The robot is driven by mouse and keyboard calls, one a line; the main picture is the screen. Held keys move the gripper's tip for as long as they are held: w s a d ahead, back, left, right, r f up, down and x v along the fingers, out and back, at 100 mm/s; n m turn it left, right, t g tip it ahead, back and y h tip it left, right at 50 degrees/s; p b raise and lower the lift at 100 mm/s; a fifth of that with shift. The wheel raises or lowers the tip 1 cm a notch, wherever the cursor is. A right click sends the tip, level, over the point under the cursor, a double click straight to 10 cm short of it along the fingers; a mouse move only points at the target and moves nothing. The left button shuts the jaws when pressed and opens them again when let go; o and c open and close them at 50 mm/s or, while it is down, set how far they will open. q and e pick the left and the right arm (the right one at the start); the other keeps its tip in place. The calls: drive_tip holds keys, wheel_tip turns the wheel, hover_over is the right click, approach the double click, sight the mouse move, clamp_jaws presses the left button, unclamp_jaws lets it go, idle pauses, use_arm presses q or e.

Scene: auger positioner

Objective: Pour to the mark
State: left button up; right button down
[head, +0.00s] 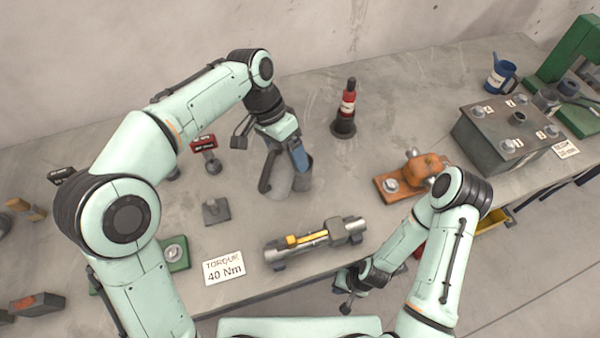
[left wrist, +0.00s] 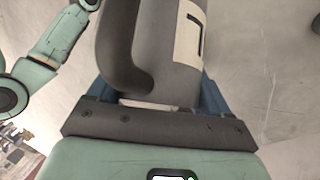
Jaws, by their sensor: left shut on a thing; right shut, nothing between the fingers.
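My left gripper (head: 287,160) is shut on a grey jug (head: 281,182) in the middle of the bench in the head view. The arm and gripper cover part of the jug. In the left wrist view the grey jug (left wrist: 150,45) fills the space between the blue fingers, with a thick curved side and a pale label carrying a dark bracket-shaped line. Its inside and any liquid are hidden. I cannot tell whether it touches the bench. My right gripper (head: 352,292) is shut and empty near the bench's front edge.
A black-and-red bottle (head: 345,108) stands behind the jug to the right. A blue jug (head: 500,74) stands at the far right, behind a grey box (head: 485,140) with bolts. A shaft fixture (head: 315,241) and a torque card (head: 224,267) lie in front.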

use_arm(q)
drive_tip(key=shift+w+d+r+g+y, duration=0.2)
drive_tip(key=shift+w+r+g+y, duration=0.15)
drive_tip(key=shift+r+g+y, duration=0.4)
idle(2.4)
drive_tip(key=shift+f+h, duration=0.15)
drive_tip(key=shift+h, duration=0.1)
